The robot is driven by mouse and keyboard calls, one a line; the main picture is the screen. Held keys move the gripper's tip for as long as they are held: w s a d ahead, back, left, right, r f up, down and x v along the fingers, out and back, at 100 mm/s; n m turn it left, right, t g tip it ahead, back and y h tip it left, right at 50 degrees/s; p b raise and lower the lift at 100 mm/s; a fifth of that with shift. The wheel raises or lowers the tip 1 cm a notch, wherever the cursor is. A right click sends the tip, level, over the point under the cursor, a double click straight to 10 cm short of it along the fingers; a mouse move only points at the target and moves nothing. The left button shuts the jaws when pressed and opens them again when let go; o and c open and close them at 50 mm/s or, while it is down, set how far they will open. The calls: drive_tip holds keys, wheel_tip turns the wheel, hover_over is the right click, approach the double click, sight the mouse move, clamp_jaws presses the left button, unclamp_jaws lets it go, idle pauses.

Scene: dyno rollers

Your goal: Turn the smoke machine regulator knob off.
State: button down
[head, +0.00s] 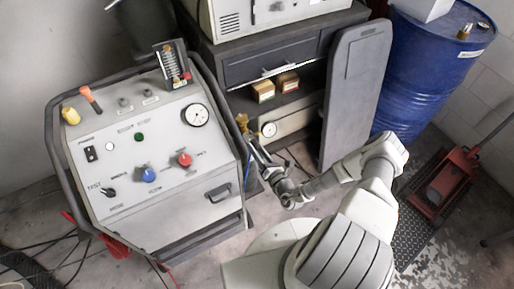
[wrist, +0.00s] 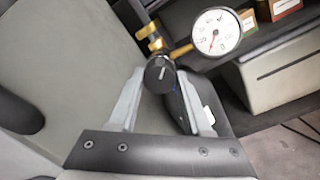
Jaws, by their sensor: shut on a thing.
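The regulator knob (wrist: 160,74) is black and round with a pale mark on its face. In the wrist view it sits on a brass fitting (wrist: 155,42) beside a round white gauge (wrist: 217,32). My gripper (wrist: 159,80) is shut on the knob, with one pale finger on each side of it. In the head view my gripper (head: 252,143) is at the right side of the grey machine (head: 217,150), just below the brass fitting (head: 242,121) and left of the gauge (head: 269,129). The knob cannot be made out clearly there.
The machine's panel carries a blue knob (head: 149,174), a red knob (head: 184,159) and another gauge (head: 195,115). A dark shelf unit (head: 285,62) with an open door (head: 356,90) stands behind my arm. A blue barrel (head: 425,75) and red jack (head: 455,165) are at right.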

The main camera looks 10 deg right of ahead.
drive_tip(key=n+p, duration=0.2)
drive_tip(key=n, duration=0.3)
drive_tip(key=shift+d+r+n, duration=0.1)
drive_tip(key=shift+r+n, duration=0.05)
drive_tip(key=shift+n, duration=0.25)
drive_tip(key=shift+n+p, duration=0.75)
drive_tip(key=shift+n, duration=1.25)
drive_tip(key=shift+c, duration=1.7)
unclamp_jaws()
drive_tip(key=shift+s+d, duration=0.1)
